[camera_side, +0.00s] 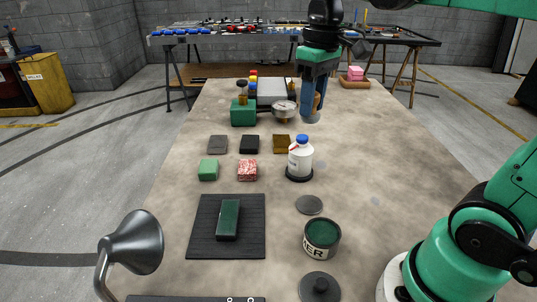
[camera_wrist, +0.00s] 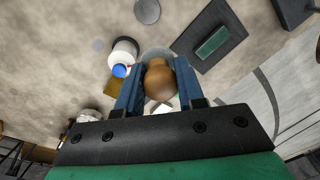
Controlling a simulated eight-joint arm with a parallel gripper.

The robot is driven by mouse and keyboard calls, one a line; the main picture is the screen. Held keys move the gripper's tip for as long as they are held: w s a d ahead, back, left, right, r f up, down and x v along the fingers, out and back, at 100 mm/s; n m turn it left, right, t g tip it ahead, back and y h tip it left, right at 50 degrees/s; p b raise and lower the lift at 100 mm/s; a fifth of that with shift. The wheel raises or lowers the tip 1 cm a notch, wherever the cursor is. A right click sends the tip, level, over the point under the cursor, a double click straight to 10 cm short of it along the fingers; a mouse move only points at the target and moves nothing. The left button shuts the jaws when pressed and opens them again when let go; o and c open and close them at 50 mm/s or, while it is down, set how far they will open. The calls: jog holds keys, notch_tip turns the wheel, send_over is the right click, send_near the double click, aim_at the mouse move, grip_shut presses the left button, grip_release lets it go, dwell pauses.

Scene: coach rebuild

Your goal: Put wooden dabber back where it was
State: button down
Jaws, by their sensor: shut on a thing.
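The wooden dabber, a rounded brown wooden piece, shows between the fingers in the wrist view (camera_wrist: 158,82). My gripper (camera_wrist: 158,92) is shut on it. In the side view my gripper (camera_side: 312,108) points down at the far part of the table, right of the dial gauge (camera_side: 284,108). Only a brown sliver of the dabber (camera_side: 318,101) shows there beside the blue fingers. Its lower end is hard to make out, and I cannot tell whether it touches the table.
A green holder (camera_side: 243,113) with dark knobs stands left of the gauge. A white bottle (camera_side: 300,160) with a blue cap stands nearer. An open can (camera_side: 322,240), a grey disc (camera_side: 309,205) and a black mat (camera_side: 200,240) lie toward the front.

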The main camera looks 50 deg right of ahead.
jog(key=shift+s+d+r+m, duration=0.25)
jog(key=shift+s+d+m, duration=0.05)
jog(key=shift+s, duration=0.3)
jog(key=f, duration=1.9)
jog(key=shift+s+d+f, duration=0.1)
jog(key=shift+s+f, duration=0.15)
jog(key=shift+f, duration=0.15)
jog(key=shift+f, duration=0.15)
jog(key=c, duration=0.5)
grip_release()
jog(key=shift+c, duration=0.2)
